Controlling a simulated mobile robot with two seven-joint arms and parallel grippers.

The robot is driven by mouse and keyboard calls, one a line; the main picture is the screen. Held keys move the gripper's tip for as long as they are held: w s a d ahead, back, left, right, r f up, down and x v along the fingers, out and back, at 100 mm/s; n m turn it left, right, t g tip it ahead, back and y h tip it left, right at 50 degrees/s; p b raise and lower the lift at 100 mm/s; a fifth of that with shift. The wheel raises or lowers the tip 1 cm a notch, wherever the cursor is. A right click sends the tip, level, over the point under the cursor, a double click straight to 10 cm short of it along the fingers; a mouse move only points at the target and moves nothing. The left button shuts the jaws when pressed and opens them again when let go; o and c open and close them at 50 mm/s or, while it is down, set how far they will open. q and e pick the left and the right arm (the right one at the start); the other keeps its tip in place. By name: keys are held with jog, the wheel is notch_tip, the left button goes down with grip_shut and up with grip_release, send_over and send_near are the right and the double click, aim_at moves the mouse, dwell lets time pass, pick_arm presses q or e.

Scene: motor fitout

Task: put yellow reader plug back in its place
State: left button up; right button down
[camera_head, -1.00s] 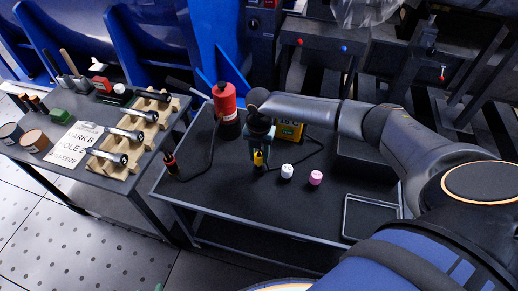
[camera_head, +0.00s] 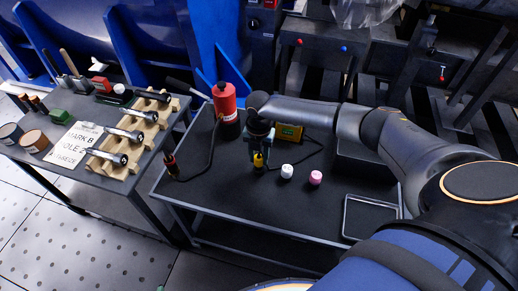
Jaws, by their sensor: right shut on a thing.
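The yellow reader plug (camera_head: 258,160) is small and yellow with a dark lower end, and it stands out against the dark table top. My right gripper (camera_head: 259,150) points down over the table and is shut on the plug, just at or above the surface; I cannot tell whether the plug touches it. A yellow-green box (camera_head: 289,132), perhaps the reader, stands right behind the gripper, with a dark cable (camera_head: 316,150) near it. My left gripper is not in view.
A white cap (camera_head: 287,171) and a pink cap (camera_head: 315,177) stand right of the gripper. A red bottle (camera_head: 226,108) stands behind left, and a black-and-red probe (camera_head: 171,164) at the left edge. An empty tray (camera_head: 345,217) lies front right. The table's front middle is clear.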

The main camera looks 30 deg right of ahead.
aim_at(259, 157)
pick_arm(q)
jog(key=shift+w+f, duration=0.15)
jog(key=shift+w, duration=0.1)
pick_arm(e)
jog(key=shift+f, duration=0.6)
pick_arm(q)
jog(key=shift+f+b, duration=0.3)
jog(key=shift+b, duration=0.25)
pick_arm(e)
jog(key=shift+f, duration=0.55)
jog(key=c, duration=1)
grip_release()
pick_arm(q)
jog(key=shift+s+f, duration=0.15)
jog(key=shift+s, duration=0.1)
pick_arm(e)
jog(key=o, duration=0.6)
jog(key=shift+c, duration=0.2)
jog(key=shift+r, duration=0.1)
jog(key=shift+r, duration=0.35)
notch_tip(259, 157, up, 11)
jog(key=shift+f+p, duration=0.15)
jog(key=shift+p, duration=0.95)
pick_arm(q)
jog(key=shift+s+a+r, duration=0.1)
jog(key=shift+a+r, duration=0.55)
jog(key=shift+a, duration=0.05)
pick_arm(e)
jog(key=shift+r, duration=0.5)
